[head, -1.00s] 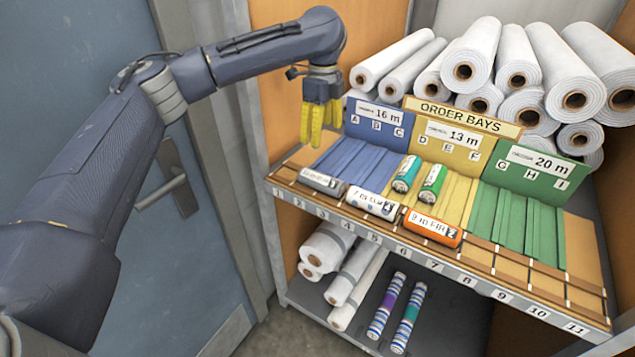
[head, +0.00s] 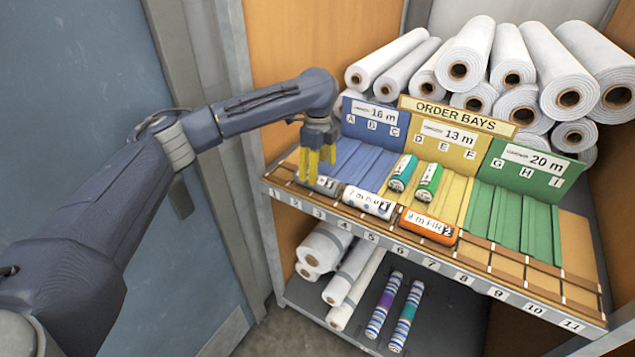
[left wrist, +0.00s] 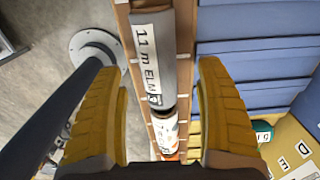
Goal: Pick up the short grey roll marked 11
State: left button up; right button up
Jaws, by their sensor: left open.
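The short grey roll, labelled "11 m ELM", lies along the front ledge of the shelf. It shows clearly in the left wrist view (left wrist: 160,50). In the head view its grey end (head: 325,186) shows beneath my left gripper (head: 318,178), which partly hides it. My left gripper's yellow fingers are open. In the left wrist view the open fingers (left wrist: 165,120) stand on either side of the line of rolls, and the grey roll lies ahead between them, not held. My right gripper is not in view.
A white roll (head: 368,202) and an orange roll (head: 429,227) lie beside it along the numbered ledge. A blue sign board (head: 372,122) rises behind. Large white rolls (head: 467,55) fill the back.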

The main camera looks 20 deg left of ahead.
aim_at(317, 181)
pick_arm(q)
jog(key=shift+s+f, duration=0.15)
jog(key=shift+f, duration=2.05)
jog(key=shift+c, duration=0.5)
jog(key=c, duration=1.2)
